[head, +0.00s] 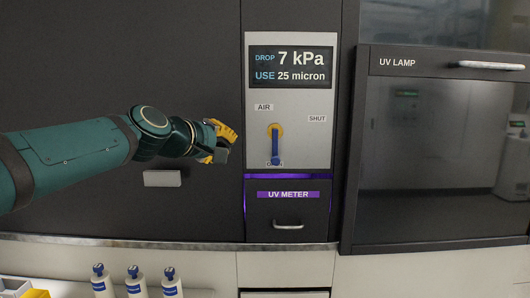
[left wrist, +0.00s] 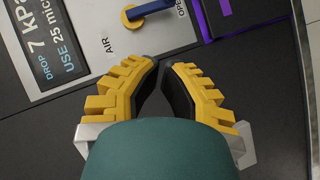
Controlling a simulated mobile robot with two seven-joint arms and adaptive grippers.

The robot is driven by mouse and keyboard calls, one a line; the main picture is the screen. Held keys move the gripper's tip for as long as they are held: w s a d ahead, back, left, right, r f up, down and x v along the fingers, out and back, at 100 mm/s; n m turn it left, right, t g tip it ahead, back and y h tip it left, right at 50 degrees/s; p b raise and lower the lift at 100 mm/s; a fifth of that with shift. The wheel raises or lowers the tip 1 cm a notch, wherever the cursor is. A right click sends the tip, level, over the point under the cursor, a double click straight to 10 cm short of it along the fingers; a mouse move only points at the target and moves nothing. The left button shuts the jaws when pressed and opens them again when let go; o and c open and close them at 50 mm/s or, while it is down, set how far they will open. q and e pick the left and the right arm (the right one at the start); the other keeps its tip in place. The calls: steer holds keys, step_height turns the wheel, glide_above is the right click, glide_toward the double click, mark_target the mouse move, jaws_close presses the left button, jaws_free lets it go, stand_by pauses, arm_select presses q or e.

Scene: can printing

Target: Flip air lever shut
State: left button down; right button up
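The air lever (head: 275,146) is a blue handle on a yellow pivot, set on a light grey panel (head: 305,150). It hangs straight down, its end over the OPEN label. A SHUT label (head: 317,118) is to the upper right of the pivot. My left gripper (head: 226,141), with yellow fingers, is left of the panel, apart from the lever. In the left wrist view the fingertips (left wrist: 162,66) are nearly together with nothing between them. The lever (left wrist: 152,9) shows at the top edge there, beyond the fingertips. My right gripper is not in view.
A display (head: 291,67) above the lever reads 7 kPa and 25 micron. A UV METER drawer (head: 288,216) with a handle is below. The UV LAMP cabinet (head: 430,150) stands to the right. White bottles (head: 135,284) stand at the lower left.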

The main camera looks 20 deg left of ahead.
arm_select(q)
steer(key=p, duration=0.4)
glide_toward(275, 147)
steer(key=w+a+f, duration=0.1)
steer(key=w+a, duration=0.1)
steer(key=w, duration=0.2)
steer(key=d+f, duration=0.1)
steer(key=w+d+f, duration=0.1)
steer(key=shift+w+d+f+p, duration=0.2)
steer(key=shift+d+p, duration=0.2)
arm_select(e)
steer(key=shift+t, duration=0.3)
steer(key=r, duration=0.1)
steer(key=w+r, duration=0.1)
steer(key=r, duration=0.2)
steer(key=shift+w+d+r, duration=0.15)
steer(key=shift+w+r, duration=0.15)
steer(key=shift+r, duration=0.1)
arm_select(q)
steer(key=shift+d, duration=0.15)
